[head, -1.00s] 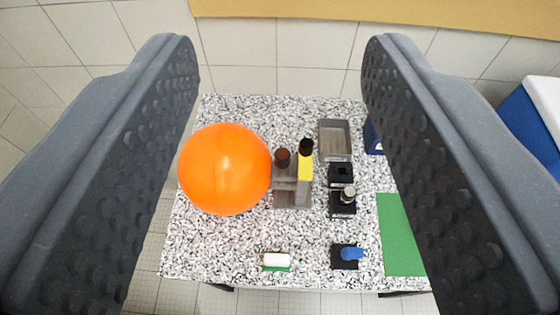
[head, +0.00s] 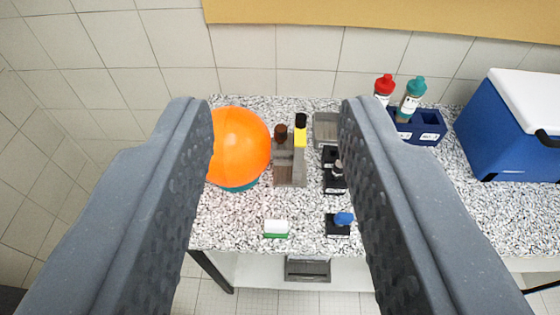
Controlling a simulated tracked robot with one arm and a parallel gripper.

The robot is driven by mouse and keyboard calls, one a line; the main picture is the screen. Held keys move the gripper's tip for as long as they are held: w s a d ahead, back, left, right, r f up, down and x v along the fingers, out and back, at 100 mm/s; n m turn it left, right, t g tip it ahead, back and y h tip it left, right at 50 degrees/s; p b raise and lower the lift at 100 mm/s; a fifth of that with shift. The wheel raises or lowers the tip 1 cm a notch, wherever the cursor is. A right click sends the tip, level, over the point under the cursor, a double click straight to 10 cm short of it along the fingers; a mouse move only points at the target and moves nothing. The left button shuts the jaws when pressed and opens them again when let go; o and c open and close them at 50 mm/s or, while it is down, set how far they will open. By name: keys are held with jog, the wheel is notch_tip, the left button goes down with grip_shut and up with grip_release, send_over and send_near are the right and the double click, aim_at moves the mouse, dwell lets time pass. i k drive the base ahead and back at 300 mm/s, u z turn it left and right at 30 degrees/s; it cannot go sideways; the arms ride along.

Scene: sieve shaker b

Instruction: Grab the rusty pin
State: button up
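The rusty pin (head: 281,134) appears to be the dark brown, round-topped piece standing upright in a grey-brown block (head: 289,171) on the speckled table. A yellow piece with a black top (head: 300,133) stands right beside it on the same block. My gripper (head: 275,108) is open and empty. Its two dark grey fingers frame the block in the picture, with the pin showing in the gap between them. The fingers look much nearer the camera than the pin and do not touch it. The pin's lower part is hidden in the block.
An orange ball (head: 240,147) on a teal base sits left of the block. Black fixtures (head: 334,180) and a grey tray (head: 326,129) are to the right, partly behind my finger. A blue bottle rack (head: 421,127) and blue cooler (head: 500,128) stand far right. A wall is behind.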

aim_at(281, 131)
jog(key=u, duration=0.2)
jog(key=i, duration=1.1)
jog(key=z, duration=0.7)
